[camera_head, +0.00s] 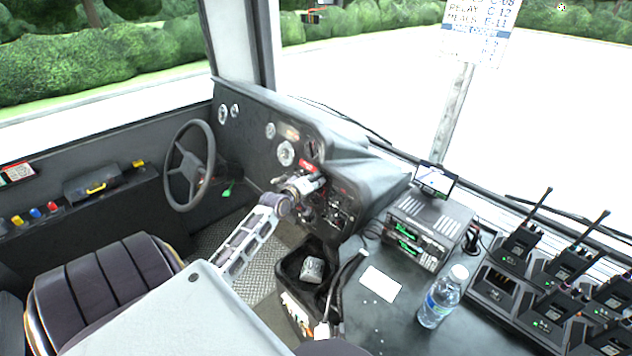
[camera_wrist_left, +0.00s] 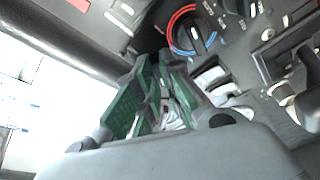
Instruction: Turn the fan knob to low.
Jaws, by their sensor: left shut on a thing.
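My left gripper (camera_head: 318,181) reaches the dashboard's control panel (camera_head: 338,208), to the right of the steering wheel. In the left wrist view, its green-padded fingers (camera_wrist_left: 160,62) point at the panel and are shut on a dark knob at their tips, which I take to be the fan knob. The fingers hide most of that knob, so its pointer and setting cannot be read. A dial with a red and blue arc (camera_wrist_left: 190,32) sits just right of the fingertips. My right gripper is not in view.
The steering wheel (camera_head: 189,165) stands left of my arm. A dark bin (camera_head: 309,272) is below the panel. A radio unit (camera_head: 428,228), a water bottle (camera_head: 443,297) and charging handheld radios (camera_head: 525,240) stand on the right counter. The driver's seat (camera_head: 100,292) is at lower left.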

